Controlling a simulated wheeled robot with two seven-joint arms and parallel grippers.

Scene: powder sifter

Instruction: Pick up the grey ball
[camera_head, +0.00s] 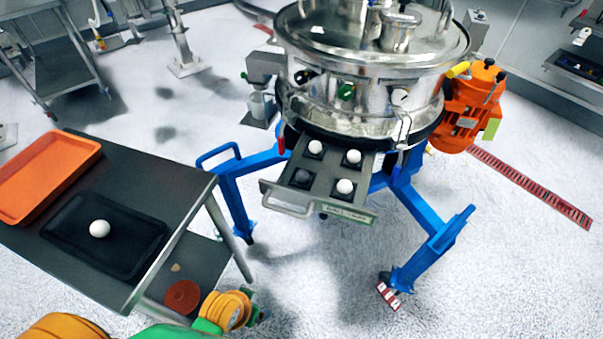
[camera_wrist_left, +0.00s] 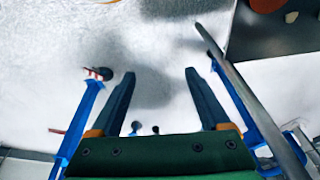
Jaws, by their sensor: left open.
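A dark grey ball (camera_head: 301,176) sits in the front left pocket of the pulled-out drawer (camera_head: 328,199) under the steel sifter. It is dim against the dark pocket. Three white balls (camera_head: 353,156) sit in the drawer's other pockets. My left gripper (camera_wrist_left: 158,74) is open and empty in the left wrist view, with bare floor between its fingers. In the head view only parts of my yellow and green arm show at the bottom edge, left of and below the drawer. The grey ball cannot be made out in the wrist view. My right gripper is not in view.
The sifter (camera_head: 360,75) stands on blue legs (camera_head: 425,220) that spread beside the drawer. A grey cart (camera_head: 190,190) at left holds an orange tray (camera_head: 88,150) and a black tray (camera_head: 65,235) with a white ball (camera_head: 99,228). Floor before the drawer is clear.

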